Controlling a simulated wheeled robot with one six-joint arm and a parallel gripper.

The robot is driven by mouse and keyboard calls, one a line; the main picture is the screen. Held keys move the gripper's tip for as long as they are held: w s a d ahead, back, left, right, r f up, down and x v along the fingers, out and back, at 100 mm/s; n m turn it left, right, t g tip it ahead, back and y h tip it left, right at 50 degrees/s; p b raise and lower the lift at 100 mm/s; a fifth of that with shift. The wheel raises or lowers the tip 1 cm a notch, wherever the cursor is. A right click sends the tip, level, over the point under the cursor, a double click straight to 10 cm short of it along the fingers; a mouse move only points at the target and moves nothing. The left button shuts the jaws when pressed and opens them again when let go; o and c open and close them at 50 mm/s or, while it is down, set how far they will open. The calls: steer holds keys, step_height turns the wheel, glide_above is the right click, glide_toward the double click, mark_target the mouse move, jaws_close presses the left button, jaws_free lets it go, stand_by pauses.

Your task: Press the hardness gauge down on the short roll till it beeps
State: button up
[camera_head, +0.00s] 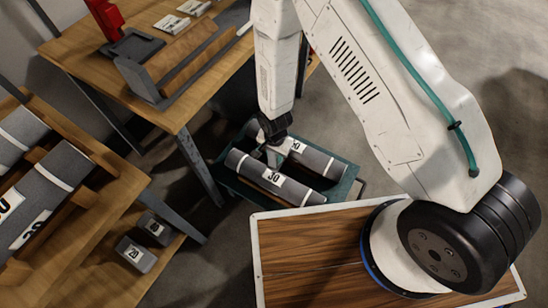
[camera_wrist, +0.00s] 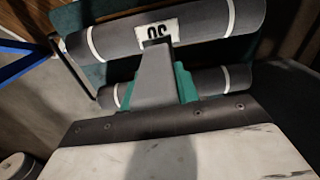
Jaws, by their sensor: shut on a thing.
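Smaller grey rolls, one labelled 20 (camera_head: 135,253), sit on the low shelf at left. A red device (camera_head: 104,18) stands on the back table; I cannot tell whether it is the hardness gauge.
The wooden table (camera_head: 195,95) stands behind, with a grey-and-wood cradle (camera_head: 185,60). A left rack holds large rolls (camera_head: 45,190). My wooden-topped base is in front.

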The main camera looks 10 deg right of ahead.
mark_target(273, 169)
steer(key=shift+s+a+f, duration=0.2)
steer(key=shift+s+f, duration=0.35)
steer(key=shift+a, duration=0.1)
steer(key=shift+s+a, duration=0.1)
steer(key=shift+s, duration=0.15)
steer(key=shift+f, duration=2.85)
steer(key=shift+f, duration=0.65)
steer(key=shift+r, duration=3.5)
